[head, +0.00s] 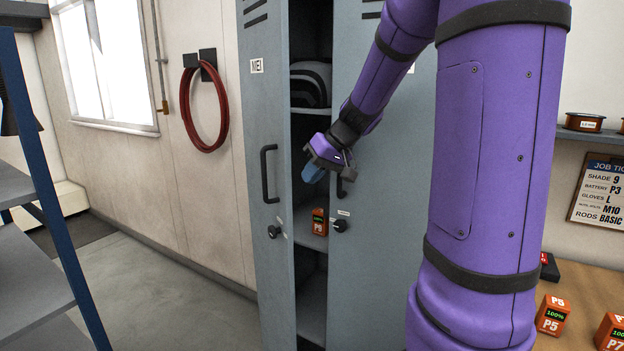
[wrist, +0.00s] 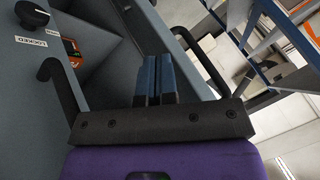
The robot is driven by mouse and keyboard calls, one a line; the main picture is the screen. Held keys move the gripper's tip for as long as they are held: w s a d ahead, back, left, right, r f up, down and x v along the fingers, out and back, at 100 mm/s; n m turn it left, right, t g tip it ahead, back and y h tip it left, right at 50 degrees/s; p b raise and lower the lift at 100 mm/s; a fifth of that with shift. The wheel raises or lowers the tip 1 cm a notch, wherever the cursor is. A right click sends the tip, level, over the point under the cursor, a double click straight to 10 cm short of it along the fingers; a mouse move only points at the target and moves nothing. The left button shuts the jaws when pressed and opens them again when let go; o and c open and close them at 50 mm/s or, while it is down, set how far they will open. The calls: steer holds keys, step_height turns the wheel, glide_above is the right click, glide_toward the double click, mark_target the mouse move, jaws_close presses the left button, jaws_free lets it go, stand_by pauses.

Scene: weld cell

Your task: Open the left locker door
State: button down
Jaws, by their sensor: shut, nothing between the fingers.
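The left locker door (head: 254,130) is grey and stands swung partly open, with the locker's inside showing to its right. Its black bar handle (head: 268,173) and round knob (head: 273,231) are on its face; the handle also shows in the wrist view (wrist: 205,62). My gripper (head: 315,173) is at the opening between the two doors, right of the left door's free edge and away from its handle. Its blue fingers (wrist: 155,80) are together with nothing between them. I cannot tell whether they touch the door's inner side.
The right locker door (head: 385,200) is closed, with its own handle (head: 344,184) and knob (head: 340,226). An orange battery (head: 319,222) and a dark helmet (head: 311,84) sit on shelves inside. A blue-framed rack (head: 50,190) stands at left; floor (head: 185,285) between is clear.

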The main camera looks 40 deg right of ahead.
mark_target(290, 199)
steer(key=x, duration=0.8)
steer(key=shift+a, duration=0.15)
